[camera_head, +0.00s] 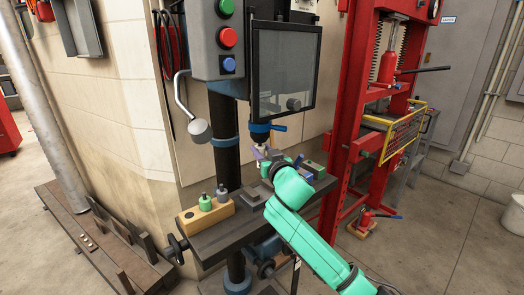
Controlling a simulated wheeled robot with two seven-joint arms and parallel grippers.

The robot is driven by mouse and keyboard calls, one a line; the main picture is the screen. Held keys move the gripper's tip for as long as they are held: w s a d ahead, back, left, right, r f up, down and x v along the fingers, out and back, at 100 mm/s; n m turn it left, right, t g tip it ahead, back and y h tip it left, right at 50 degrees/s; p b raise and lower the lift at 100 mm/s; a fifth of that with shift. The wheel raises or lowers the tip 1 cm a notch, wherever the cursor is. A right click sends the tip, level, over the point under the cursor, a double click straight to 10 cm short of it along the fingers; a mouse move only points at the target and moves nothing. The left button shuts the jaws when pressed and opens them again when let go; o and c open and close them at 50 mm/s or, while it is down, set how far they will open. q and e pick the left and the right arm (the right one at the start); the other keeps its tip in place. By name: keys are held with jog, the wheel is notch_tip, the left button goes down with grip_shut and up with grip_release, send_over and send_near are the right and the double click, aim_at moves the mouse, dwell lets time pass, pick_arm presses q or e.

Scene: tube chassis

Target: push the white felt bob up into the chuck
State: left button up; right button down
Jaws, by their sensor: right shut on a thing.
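The drill press chuck (260,139) shows under the dark head of the machine, beside a blue lever. My right gripper (262,154), at the end of the green arm from the lower right, is just below the chuck. It is shut on a small pale piece, which appears to be the white felt bob; it is mostly hidden by the fingers. The piece is close under the chuck, but I cannot tell whether they touch. My left gripper is not in view.
A wooden block (206,214) with a green and a grey-purple bob stands on the press table (229,238). A grey block (252,198) and a green box (314,169) are also on it. A clear guard (286,70) hangs above; a red press (350,100) stands right.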

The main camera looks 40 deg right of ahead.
jog(key=shift+r+p, duration=1.15)
jog(key=shift+r, duration=0.05)
dwell(1.8)
jog(key=shift+c, duration=1.9)
grip_release()
jog(key=shift+f, duration=0.1)
jog(key=shift+f, duration=0.15)
jog(key=shift+s+a+f, duration=0.1)
jog(key=shift+s+a, duration=0.05)
jog(key=shift+s, duration=0.15)
jog(key=p+v, duration=0.3)
jog(key=v, duration=1.1)
jog(key=shift+r, duration=0.2)
